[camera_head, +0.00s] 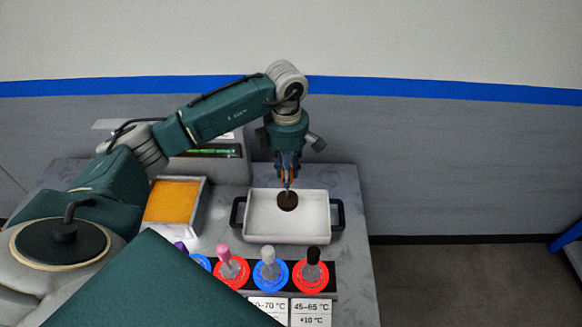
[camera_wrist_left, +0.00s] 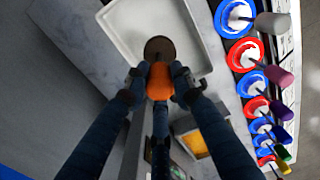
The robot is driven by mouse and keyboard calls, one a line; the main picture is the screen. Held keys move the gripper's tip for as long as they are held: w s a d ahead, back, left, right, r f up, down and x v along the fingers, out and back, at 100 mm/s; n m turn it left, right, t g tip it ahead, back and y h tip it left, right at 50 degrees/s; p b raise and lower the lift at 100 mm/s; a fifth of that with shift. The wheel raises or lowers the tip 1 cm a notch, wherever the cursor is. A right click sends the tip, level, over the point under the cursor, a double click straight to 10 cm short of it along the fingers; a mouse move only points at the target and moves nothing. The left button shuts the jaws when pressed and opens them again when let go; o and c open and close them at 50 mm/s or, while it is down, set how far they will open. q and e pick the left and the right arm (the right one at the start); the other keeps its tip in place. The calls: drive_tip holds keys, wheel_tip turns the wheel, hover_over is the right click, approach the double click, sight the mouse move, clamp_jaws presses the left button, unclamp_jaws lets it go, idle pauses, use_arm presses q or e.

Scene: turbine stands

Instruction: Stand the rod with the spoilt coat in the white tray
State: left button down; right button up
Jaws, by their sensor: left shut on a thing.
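My left gripper (camera_head: 287,180) points down over the white tray (camera_head: 262,228) and is shut on a rod. The rod's orange part (camera_wrist_left: 160,82) sits between the two fingertips in the left wrist view. Its wide brown end (camera_head: 288,203) is below the fingers, over the back middle of the tray. The rod looks about upright. I cannot tell whether its brown end touches the tray floor. The tray has black handles at both sides, and nothing else shows in it. My right gripper is not in view.
A row of red and blue rings holds several rods, among them a pink one (camera_head: 223,251), a grey one (camera_head: 268,254) and a black one (camera_head: 313,256). An orange-filled box (camera_head: 173,201) stands left of the tray. Temperature cards (camera_head: 311,311) lie in front.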

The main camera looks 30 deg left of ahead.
sight(287, 199)
use_arm(q)
drive_tip(key=f+b, duration=0.2)
drive_tip(key=f, duration=0.1)
drive_tip(key=shift+s+f, duration=0.15)
drive_tip(key=shift+s, duration=0.05)
drive_tip(key=f+b, duration=0.2)
drive_tip(key=f, duration=0.2)
drive_tip(key=shift+w+b, duration=0.2)
drive_tip(key=shift+b, duration=0.15)
drive_tip(key=shift+f, duration=0.2)
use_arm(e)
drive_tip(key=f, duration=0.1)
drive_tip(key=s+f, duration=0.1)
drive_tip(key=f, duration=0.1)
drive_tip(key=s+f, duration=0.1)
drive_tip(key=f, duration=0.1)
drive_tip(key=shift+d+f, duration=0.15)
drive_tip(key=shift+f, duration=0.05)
use_arm(q)
drive_tip(key=shift+f+b, duration=0.15)
drive_tip(key=shift+b, duration=0.15)
drive_tip(key=c, duration=1.2)
unclamp_jaws()
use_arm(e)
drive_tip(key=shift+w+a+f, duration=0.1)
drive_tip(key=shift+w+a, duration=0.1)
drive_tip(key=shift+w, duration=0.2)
